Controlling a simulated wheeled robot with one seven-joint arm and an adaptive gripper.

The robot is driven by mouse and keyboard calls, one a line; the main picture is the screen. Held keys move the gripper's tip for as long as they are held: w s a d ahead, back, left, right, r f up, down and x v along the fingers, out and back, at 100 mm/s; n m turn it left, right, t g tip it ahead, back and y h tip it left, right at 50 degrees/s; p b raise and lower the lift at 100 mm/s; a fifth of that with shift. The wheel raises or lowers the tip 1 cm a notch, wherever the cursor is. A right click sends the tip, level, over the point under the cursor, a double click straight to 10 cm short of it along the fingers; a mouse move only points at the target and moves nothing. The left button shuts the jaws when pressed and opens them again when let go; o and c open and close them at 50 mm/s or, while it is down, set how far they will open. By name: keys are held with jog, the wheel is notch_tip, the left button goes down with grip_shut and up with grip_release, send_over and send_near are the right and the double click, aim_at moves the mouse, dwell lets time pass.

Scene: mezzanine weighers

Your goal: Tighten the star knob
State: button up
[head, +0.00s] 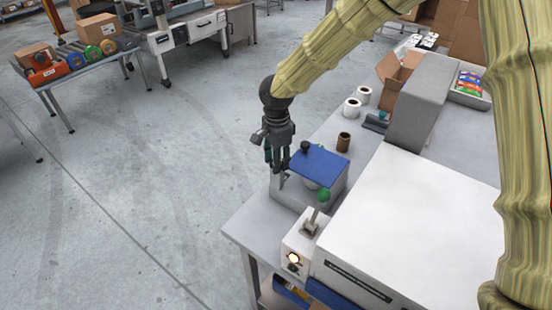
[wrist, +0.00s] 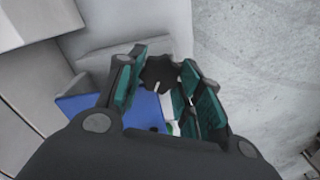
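The dark star knob (wrist: 160,72) shows in the wrist view, between the tips of my gripper (wrist: 164,80). The teal-padded fingers are apart, with gaps visible beside the knob; I cannot tell how deep it sits between them. In the head view my gripper (head: 277,165) points down at the left edge of a blue plate (head: 322,168) on a grey unit. A dark round knob (head: 305,147) stands at that plate's back edge; I cannot tell if it is the same knob. The blue plate also shows in the wrist view (wrist: 82,104).
A green-topped lever (head: 324,194) stands in front of the plate, by a white machine (head: 400,235) with a lit button (head: 293,258). A brown cup (head: 343,142), white rolls (head: 352,108) and a grey housing (head: 421,100) are behind. Open floor lies left.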

jog(key=o, duration=1.1)
jog(key=shift+w+f, duration=0.1)
jog(key=shift+f, duration=0.05)
jog(key=shift+c, duration=0.2)
notch_tip(320, 180, up, 12)
